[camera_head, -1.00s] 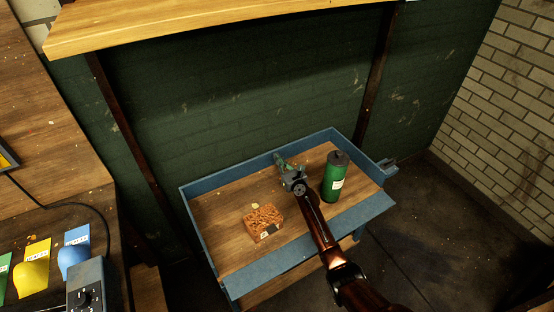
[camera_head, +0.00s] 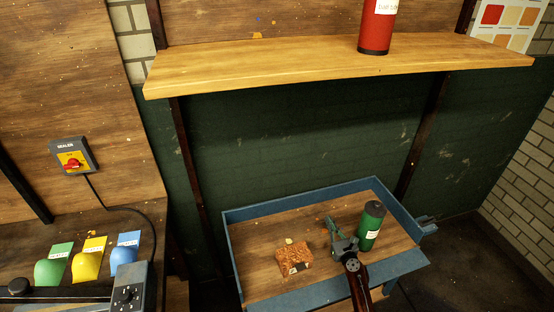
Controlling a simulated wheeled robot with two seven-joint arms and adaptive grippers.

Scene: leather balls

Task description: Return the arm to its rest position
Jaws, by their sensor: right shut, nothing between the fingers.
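My right gripper (camera_head: 332,227) is over the blue-edged cart (camera_head: 270,207), with its arm coming in from the lower right. It is shut and empty, between a brown textured block (camera_head: 293,259) on its left and a green bottle (camera_head: 370,226) on its right. The bottle stands upright with a dark cap and a pale label. The block lies on the wooden cart top, apart from the fingers. My left gripper is not in view.
A wooden shelf (camera_head: 300,68) with a red bottle (camera_head: 377,28) spans above the cart. At left are a wall switch (camera_head: 73,159), a cable, a grey control box (camera_head: 128,290) and green, yellow and blue scoop-like pieces (camera_head: 88,264). Open floor shows right of the cart.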

